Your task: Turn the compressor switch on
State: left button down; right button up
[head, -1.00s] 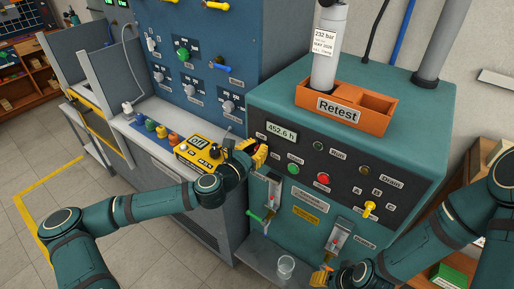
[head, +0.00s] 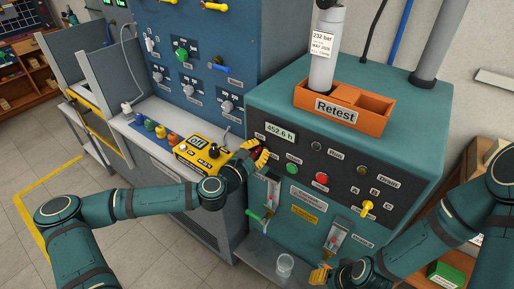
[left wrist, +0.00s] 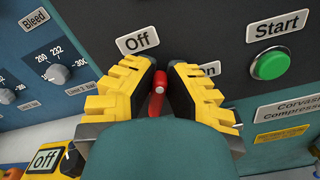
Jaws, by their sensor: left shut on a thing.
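The compressor switch is a small red handle (left wrist: 158,94) with a white mark, on the dark upper panel of the teal compressor (head: 425,160). An "Off" label (left wrist: 137,40) is on its left; a label on its right, ending in "n", is partly hidden. My left gripper (head: 260,154) is at the panel's left end, its yellow fingers on both sides of the handle. It is shut on the handle, which looks nearly upright in the left wrist view. Its base is hidden. My right gripper (head: 320,276) is low by the compressor's front, its fingertips too small to judge.
A green Start button (left wrist: 270,65) is right of the switch, with a red button (head: 322,178) further along. A yellow box (head: 203,154) with an "Off" label sits on the bench to the left. A clear cup (head: 285,264) stands low in front, near my right gripper.

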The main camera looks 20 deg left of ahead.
pick_arm(q)
jog(key=m, duration=0.5)
jog(key=shift+s+d+f+m, duration=0.1)
jog(key=shift+d+f+m, duration=0.15)
jog(key=shift+d+m, duration=0.15)
jog(key=shift+d+f+m+b, duration=0.1)
jog(key=shift+f+m+b, duration=0.1)
jog(key=shift+m, duration=0.9)
jog(key=shift+a+f+m+b, duration=0.1)
jog(key=shift+f+m+b, duration=0.05)
jog(key=shift+m, duration=0.95)
jog(key=shift+d+f+m+b, duration=0.1)
jog(key=shift+f+m+b, duration=0.1)
jog(key=shift+m, duration=0.9)
jog(key=c, duration=1)
grip_release()
jog(key=shift+s, duration=0.1)
